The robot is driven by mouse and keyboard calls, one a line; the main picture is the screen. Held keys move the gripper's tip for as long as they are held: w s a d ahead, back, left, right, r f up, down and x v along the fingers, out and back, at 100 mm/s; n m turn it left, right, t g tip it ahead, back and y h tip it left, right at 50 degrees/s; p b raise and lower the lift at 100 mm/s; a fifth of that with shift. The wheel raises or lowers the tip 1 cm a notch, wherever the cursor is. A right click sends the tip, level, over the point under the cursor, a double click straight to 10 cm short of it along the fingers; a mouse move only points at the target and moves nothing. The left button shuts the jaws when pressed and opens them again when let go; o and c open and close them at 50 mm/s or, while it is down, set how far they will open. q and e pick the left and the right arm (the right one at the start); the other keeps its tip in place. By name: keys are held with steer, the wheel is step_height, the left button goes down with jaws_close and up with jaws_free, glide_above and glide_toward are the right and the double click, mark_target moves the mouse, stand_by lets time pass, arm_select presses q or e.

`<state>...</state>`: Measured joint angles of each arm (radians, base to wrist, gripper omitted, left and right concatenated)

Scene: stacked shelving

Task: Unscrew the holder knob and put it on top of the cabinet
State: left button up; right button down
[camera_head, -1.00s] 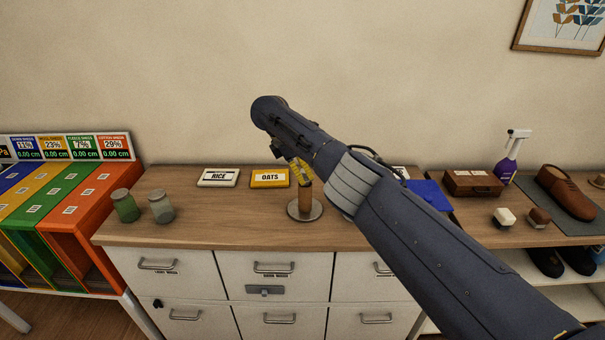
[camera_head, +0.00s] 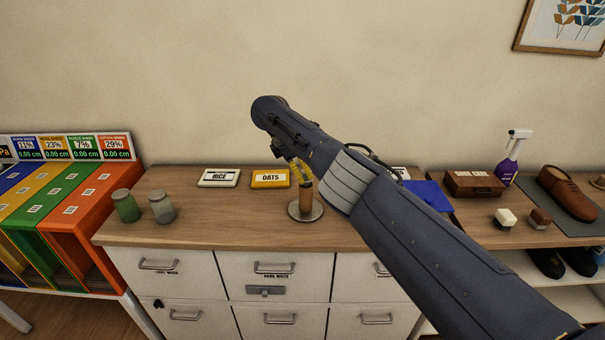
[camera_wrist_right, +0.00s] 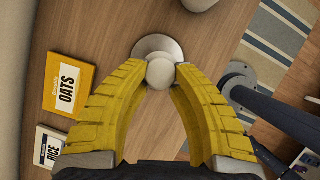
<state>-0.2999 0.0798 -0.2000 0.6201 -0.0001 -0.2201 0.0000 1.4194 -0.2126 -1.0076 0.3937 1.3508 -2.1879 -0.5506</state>
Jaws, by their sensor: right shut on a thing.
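The holder stands upright on the cabinet top (camera_head: 235,229), with a round metal base (camera_head: 318,211) and a brown wooden post (camera_head: 305,199). Its pale round knob (camera_wrist_right: 160,74) sits at the top of the post in the right wrist view, directly above the base as seen from there. My right gripper (camera_wrist_right: 162,70) points down over the holder, its yellow fingertips closed on both sides of the knob. It also shows in the head view (camera_head: 304,180), where the fingers cover the knob. My left gripper is not in view.
A RICE box (camera_head: 219,178) and a yellow OATS box (camera_head: 270,179) lie behind and left of the holder. Two jars (camera_head: 126,206) stand at the left edge. Right are a blue item (camera_head: 428,194) and a brown box (camera_head: 473,184). The front of the cabinet top is clear.

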steer(key=shift+s+f+n, duration=0.1)
steer(key=shift+f+n, duration=0.05)
steer(key=shift+n, duration=0.15)
steer(key=n+t, duration=0.1)
steer(key=n, duration=0.2)
steer(key=shift+s+d+y, duration=0.1)
steer(key=shift+d+y, duration=0.05)
steer(key=shift+y, duration=0.15)
steer(key=shift+r, duration=0.9)
stand_by(0.5)
steer(key=shift+r, duration=0.55)
